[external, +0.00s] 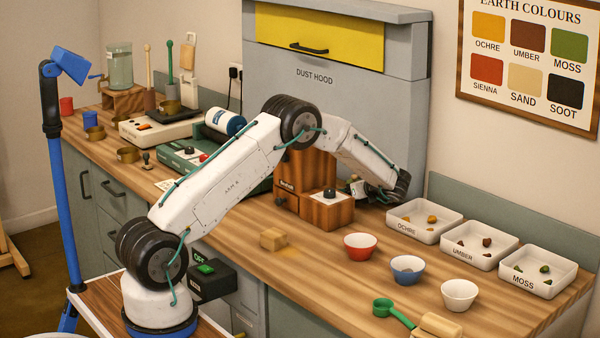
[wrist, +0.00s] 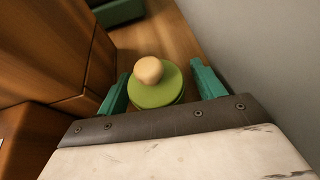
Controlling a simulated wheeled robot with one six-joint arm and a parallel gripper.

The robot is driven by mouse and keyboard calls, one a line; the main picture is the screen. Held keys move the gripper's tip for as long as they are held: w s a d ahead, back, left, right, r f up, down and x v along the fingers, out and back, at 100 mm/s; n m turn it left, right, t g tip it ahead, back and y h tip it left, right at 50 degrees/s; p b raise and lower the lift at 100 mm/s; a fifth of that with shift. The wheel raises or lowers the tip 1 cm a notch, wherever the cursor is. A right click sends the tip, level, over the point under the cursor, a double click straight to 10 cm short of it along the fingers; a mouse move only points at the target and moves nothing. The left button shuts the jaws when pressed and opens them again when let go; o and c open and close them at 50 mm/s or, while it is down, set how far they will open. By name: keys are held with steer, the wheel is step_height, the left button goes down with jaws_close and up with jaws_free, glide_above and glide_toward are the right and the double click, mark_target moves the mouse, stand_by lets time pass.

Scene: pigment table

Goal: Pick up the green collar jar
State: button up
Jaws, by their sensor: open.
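The green collar jar (wrist: 155,96) shows in the wrist view from above, as a round green top with a tan knob. My gripper (wrist: 160,74) is open, with one teal finger to the left of the jar and one to the right. I cannot tell whether either finger touches it. In the external view a small jar (external: 357,187) stands beside the wooden block, partly hidden near my wrist. The gripper's fingers are hard to make out there.
The wooden box (wrist: 75,40) stands close on the left in the wrist view, and a grey wall (wrist: 260,50) on the right. White trays (external: 428,236) of pigment and a red bowl (external: 360,253) are nearby on the wooden counter (external: 300,285).

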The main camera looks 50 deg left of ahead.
steer(key=shift+a, duration=0.1)
steer(key=c, duration=1.1)
steer(key=shift+c, duration=0.2)
steer(key=shift+r, duration=0.1)
